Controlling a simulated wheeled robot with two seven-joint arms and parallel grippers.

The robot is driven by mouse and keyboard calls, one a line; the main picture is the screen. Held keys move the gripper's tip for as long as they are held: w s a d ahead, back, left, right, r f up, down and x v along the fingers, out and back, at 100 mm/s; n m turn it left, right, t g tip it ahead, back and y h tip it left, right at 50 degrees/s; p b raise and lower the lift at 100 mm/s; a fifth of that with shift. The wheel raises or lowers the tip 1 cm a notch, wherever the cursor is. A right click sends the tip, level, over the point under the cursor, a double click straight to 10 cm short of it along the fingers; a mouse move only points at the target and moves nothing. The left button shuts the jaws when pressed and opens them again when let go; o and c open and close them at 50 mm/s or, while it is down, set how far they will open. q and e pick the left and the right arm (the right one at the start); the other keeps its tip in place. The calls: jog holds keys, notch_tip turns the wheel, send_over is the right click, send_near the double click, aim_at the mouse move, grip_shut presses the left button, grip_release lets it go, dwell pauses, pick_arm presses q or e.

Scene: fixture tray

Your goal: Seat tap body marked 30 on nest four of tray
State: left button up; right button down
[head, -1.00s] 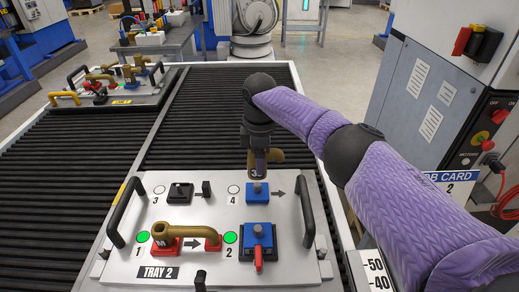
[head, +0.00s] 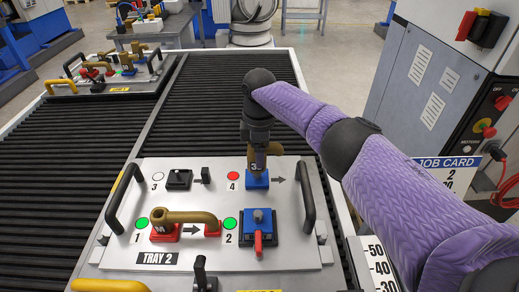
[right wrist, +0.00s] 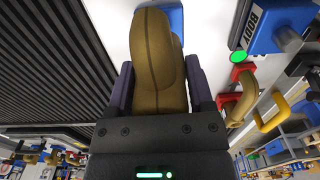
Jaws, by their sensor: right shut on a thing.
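The brown tap body (head: 273,149), with part of a "3" mark showing, stands upright at nest four, on or just over its blue block (head: 257,182); I cannot tell if it is fully down. My right gripper (head: 257,146) points down and is shut on it. In the right wrist view the tap body (right wrist: 158,65) fills the space between the fingers (right wrist: 158,88), with the blue block (right wrist: 175,18) beyond it. The lamp by the number 4 (head: 232,175) is red. Tray 2 (head: 130,255) lies flat. My left gripper is not in view.
Nest one holds a brown tap (head: 185,217) on red blocks, and nest two a blue part (head: 258,222) with a red lever; both lamps are green. Nest three (head: 179,178) is black and empty. Black handles (head: 308,198) flank the tray. Another tray (head: 105,85) lies far left.

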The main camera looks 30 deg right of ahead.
jog(key=shift+r+p, duration=0.1)
jog(key=shift+p, duration=0.3)
dwell(0.9)
jog(key=shift+f+b, duration=1.05)
jog(key=shift+f, duration=0.75)
grip_release()
notch_tip(320, 180, up, 10)
jog(key=p, duration=0.2)
jog(key=shift+p, duration=0.4)
